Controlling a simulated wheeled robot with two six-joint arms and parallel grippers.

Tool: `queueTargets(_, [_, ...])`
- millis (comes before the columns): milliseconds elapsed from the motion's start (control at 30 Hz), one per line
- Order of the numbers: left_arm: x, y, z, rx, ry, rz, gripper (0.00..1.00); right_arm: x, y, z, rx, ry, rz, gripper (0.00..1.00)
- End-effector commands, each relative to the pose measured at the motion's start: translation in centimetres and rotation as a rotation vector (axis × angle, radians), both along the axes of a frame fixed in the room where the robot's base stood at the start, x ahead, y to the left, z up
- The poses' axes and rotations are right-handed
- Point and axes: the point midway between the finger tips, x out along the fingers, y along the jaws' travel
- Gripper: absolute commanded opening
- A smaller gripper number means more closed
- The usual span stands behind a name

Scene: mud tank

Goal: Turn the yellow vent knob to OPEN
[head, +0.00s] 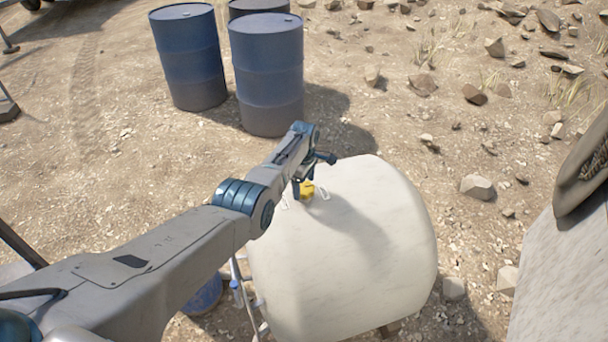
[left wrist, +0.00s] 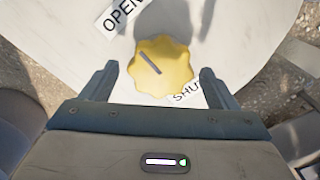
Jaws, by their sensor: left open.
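The yellow vent knob (head: 307,189) sits on top of the pale tank (head: 345,270). In the left wrist view the lobed knob (left wrist: 172,62) carries a dark line running from near its middle to its upper left edge, roughly toward the OPEN label (left wrist: 122,14). The SHUT label (left wrist: 188,96) lies at its lower right, partly hidden by my gripper. My left gripper (head: 300,186) is over the knob. In the wrist view its two fingers (left wrist: 157,76) are spread, one on each side, with gaps to the knob. My right gripper is not in view.
Several blue drums (head: 267,75) stand on the dirt behind the tank. Stones (head: 477,187) lie scattered at the right. A ladder-like frame (head: 243,295) stands at the tank's left side. A large pale object (head: 560,270) is at the right edge.

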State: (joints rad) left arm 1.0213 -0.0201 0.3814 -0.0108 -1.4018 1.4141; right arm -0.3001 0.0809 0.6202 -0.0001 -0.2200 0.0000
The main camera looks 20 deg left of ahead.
Motion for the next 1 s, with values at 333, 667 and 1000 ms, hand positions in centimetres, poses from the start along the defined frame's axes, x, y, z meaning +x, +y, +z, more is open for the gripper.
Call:
queueTargets(333, [0.1,0.0,5.6,0.000,-0.005,0.000,0.81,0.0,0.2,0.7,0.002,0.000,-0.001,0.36])
queueTargets(667, [0.0,0.0,10.0,0.000,-0.001,0.000,0.81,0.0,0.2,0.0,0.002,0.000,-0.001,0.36])
queueTargets(1000, [0.0,0.0,10.4,0.000,0.000,0.000,0.81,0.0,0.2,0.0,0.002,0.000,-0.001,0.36])
